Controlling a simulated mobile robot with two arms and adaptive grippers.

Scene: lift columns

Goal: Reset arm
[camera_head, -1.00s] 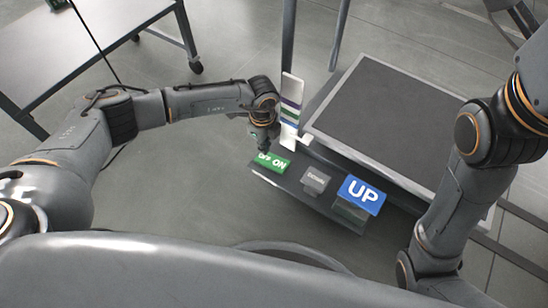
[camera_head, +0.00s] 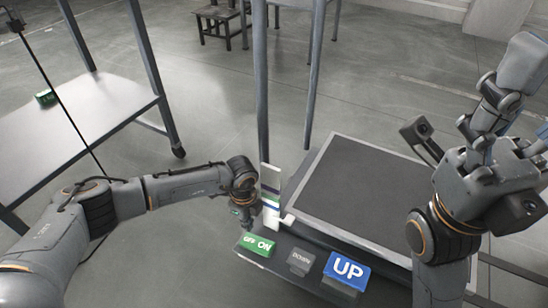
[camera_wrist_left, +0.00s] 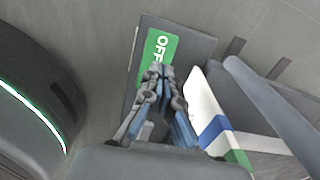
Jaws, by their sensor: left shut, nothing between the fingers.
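My left arm reaches in from the left. Its gripper (camera_head: 243,216) is shut and empty beside the back left end of the control panel. In the left wrist view its fingertips (camera_wrist_left: 160,72) overlap the green OFF/ON switch (camera_head: 258,245); I cannot tell whether they touch it. The switch's OFF end (camera_wrist_left: 158,46) shows past the fingers. The grey DOWN button (camera_head: 300,261) and blue UP button (camera_head: 347,270) sit to its right.
A lift platform (camera_head: 365,190) with a dark top stands behind the panel. A striped white upright (camera_head: 270,197) is close to my left gripper. A grey table (camera_head: 75,140) holding a small green object (camera_head: 46,97) is at left. Floor between is clear.

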